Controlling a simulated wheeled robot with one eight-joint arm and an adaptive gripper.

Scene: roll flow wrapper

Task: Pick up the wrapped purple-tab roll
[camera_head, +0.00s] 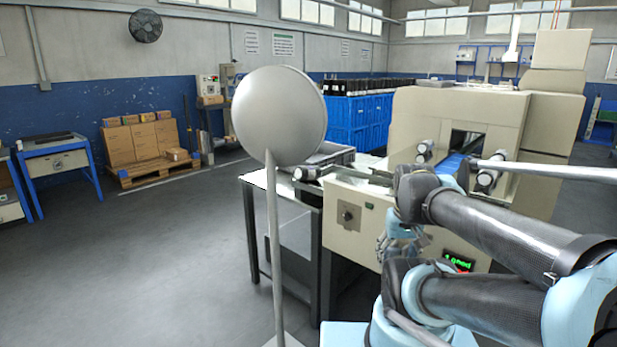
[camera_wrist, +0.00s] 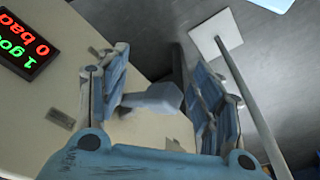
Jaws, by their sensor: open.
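I cannot make out a wrapped purple-tab roll in either view. My gripper (camera_head: 400,240) hangs in front of the beige wrapping machine (camera_head: 360,238), partly hidden by my arm in the head view. In the wrist view my gripper (camera_wrist: 160,62) has its blue fingers spread apart, with no roll seen between them. The machine's beige body (camera_wrist: 150,135) lies behind the fingers. A blue belt (camera_head: 453,163) runs into the machine's opening.
A grey disc on a pole (camera_head: 280,115) stands in front of the table (camera_head: 262,187), and its square foot (camera_wrist: 212,32) shows in the wrist view. A lit display (camera_wrist: 27,45) is on the machine. Open floor (camera_head: 150,270) lies left.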

